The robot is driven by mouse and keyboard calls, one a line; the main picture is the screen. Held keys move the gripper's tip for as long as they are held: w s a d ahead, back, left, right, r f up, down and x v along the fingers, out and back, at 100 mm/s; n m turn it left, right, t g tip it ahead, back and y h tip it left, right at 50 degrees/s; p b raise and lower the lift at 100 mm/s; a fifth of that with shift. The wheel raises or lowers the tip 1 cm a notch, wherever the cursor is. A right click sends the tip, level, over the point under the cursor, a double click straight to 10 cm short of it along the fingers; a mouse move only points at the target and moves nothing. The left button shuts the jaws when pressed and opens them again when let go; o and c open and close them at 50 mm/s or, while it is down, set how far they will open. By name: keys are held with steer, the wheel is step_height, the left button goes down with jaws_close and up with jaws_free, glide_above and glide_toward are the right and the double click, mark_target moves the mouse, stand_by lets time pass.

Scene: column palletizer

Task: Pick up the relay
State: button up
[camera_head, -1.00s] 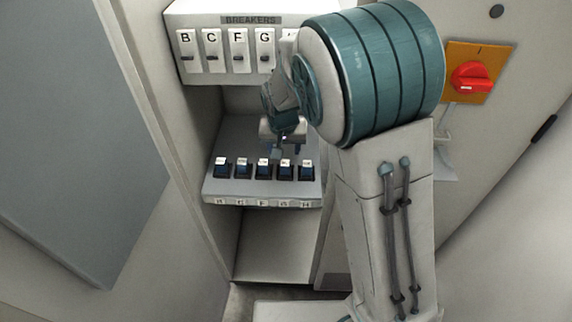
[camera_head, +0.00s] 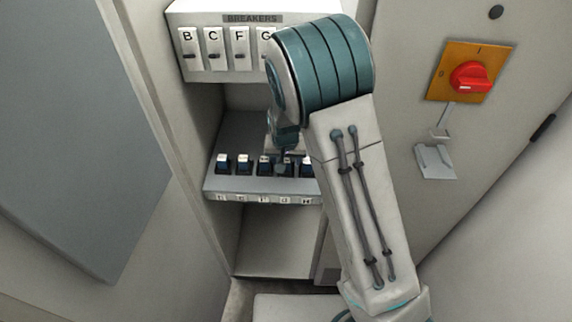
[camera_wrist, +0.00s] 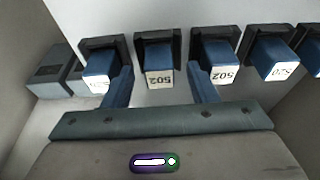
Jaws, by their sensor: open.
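Several blue relays with white labels sit in black sockets in a row on the grey shelf (camera_head: 240,140). In the wrist view, one relay (camera_wrist: 158,58) stands roughly centred between and just beyond the blue fingertips of my gripper (camera_wrist: 160,86). The gripper is open and holds nothing. Other relays stand to its left (camera_wrist: 97,63) and right (camera_wrist: 217,60). The label print appears upside down in the wrist view. In the head view my gripper (camera_head: 284,166) is over the fourth relay from the left and partly hides it.
A breaker panel (camera_head: 253,19) with lettered switches overhangs the shelf. Cabinet walls close in on the left and right. A red rotary switch (camera_head: 472,77) on an orange plate is at the right. A grey block (camera_wrist: 50,73) stands left of the row.

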steer(key=shift+c, duration=0.3)
steer(key=c, duration=1)
steer(key=shift+c, duration=0.2)
